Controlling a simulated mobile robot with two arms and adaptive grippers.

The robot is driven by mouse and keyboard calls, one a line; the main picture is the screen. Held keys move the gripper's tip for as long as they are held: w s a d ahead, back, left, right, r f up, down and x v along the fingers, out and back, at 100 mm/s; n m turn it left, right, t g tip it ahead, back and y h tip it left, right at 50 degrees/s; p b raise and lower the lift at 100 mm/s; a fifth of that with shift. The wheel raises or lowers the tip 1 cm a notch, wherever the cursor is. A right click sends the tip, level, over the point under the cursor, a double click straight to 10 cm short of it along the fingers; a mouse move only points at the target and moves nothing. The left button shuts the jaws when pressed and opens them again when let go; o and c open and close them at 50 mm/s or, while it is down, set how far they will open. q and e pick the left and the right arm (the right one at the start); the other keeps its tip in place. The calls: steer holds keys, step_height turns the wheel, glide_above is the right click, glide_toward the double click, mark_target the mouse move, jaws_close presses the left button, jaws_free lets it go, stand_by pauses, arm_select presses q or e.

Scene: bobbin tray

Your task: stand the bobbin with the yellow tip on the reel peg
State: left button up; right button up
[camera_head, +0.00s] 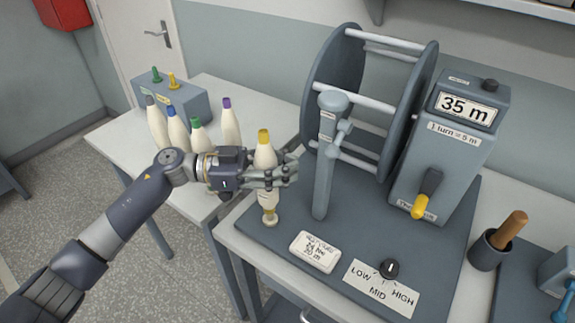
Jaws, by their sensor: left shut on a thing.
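The bobbin with the yellow tip (265,154) is cream coloured and upright, in the fingers of my left gripper (287,172). The gripper comes in from the left and is shut around the bobbin's middle. The bobbin's lower end shows below the fingers, over the left part of the grey winder base (400,288). A small brass-coloured round piece (270,217), perhaps the reel peg, shows right under it. I cannot tell whether the bobbin rests on it or hangs just above. My right gripper is not in view.
Several other bobbins, with grey, blue, green and purple tips (229,122), stand on the white table (112,134) at left. A grey post (325,165) and large reel (333,75) stand just right of the gripper. A counter box (455,150) reads 35 m.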

arm_select(q)
steer(key=shift+f+b, duration=0.7)
steer(key=shift+f, duration=0.9)
steer(key=o, duration=1.4)
steer(key=shift+r, duration=0.1)
steer(key=a, duration=1.2)
steer(key=shift+w, duration=0.15)
